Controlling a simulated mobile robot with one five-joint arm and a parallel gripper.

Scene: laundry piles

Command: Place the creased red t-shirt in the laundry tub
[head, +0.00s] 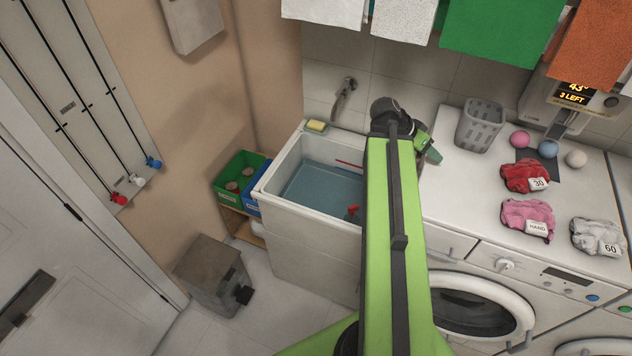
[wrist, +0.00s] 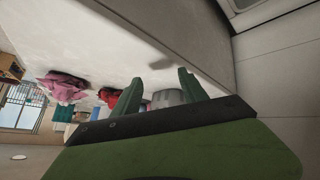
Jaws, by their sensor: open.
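The creased red t-shirt (head: 522,176) lies bunched on the white worktop at the right, with a white "30" tag against it. It also shows in the wrist view (wrist: 111,95), partly behind a finger. The laundry tub (head: 291,163) stands left of the worktop and holds bluish water; my arm hides its right part. My gripper (head: 432,152) is over the worktop's left end, between the tub and the red t-shirt and well apart from the shirt. In the wrist view my gripper (wrist: 160,92) has its fingers spread, with nothing held between them.
A pink garment (head: 527,215) tagged "HAND" and a whitish garment (head: 597,238) tagged "60" lie near the red one. Cloths (head: 490,30) hang above. The worktop's left part is clear.

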